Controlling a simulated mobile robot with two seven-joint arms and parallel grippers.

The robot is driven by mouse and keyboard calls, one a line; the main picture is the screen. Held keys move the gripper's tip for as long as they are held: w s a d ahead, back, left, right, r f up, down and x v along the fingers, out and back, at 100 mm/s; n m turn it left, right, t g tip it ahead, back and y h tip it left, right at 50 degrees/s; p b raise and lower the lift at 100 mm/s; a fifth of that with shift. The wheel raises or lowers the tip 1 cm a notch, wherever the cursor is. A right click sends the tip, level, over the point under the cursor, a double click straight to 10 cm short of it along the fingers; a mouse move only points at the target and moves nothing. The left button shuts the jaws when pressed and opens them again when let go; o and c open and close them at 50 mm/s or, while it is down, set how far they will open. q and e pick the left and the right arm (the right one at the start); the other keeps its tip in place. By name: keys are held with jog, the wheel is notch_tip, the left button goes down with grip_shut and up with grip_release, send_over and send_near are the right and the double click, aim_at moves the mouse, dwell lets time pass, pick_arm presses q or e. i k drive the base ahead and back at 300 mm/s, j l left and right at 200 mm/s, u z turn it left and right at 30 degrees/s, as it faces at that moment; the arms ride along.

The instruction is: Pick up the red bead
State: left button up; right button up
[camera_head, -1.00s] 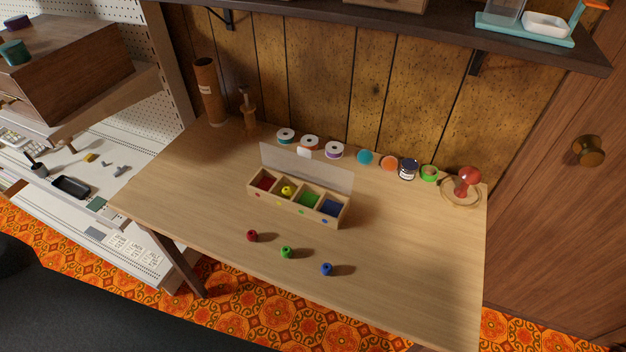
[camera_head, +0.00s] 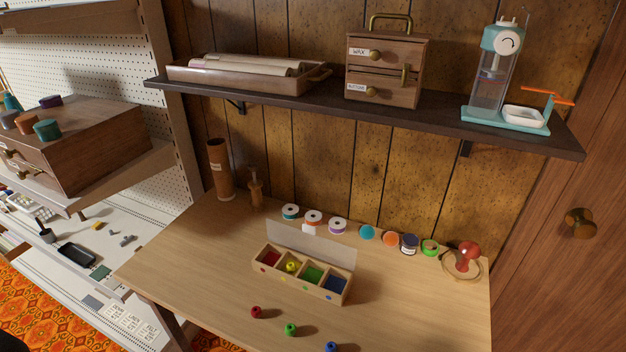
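The red bead (camera_head: 256,312) lies on the wooden table (camera_head: 190,272), in front of the sorting box. A green bead (camera_head: 290,329) and a blue bead (camera_head: 331,347) lie to its right in a slanting row. The sorting box (camera_head: 302,288) has red, yellow, green and blue compartments, with a clear lid standing open behind. A yellow bead (camera_head: 291,266) sits in the yellow compartment. Neither of my grippers shows in the view.
Thread spools (camera_head: 313,217) and small round jars (camera_head: 409,243) line the table's back edge. A red-knobbed object (camera_head: 466,256) stands at the right corner. A dark shelf (camera_head: 400,117) overhangs the back. The table's left part is clear.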

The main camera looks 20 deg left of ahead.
aim_at(256, 312)
jog(key=u, duration=0.95)
jog(key=i+j, duration=0.1)
jog(key=j, duration=0.45)
jog(key=i+j, duration=0.1)
jog(key=j, duration=1.05)
jog(key=i+z, duration=0.1)
jog(key=z, duration=1.65)
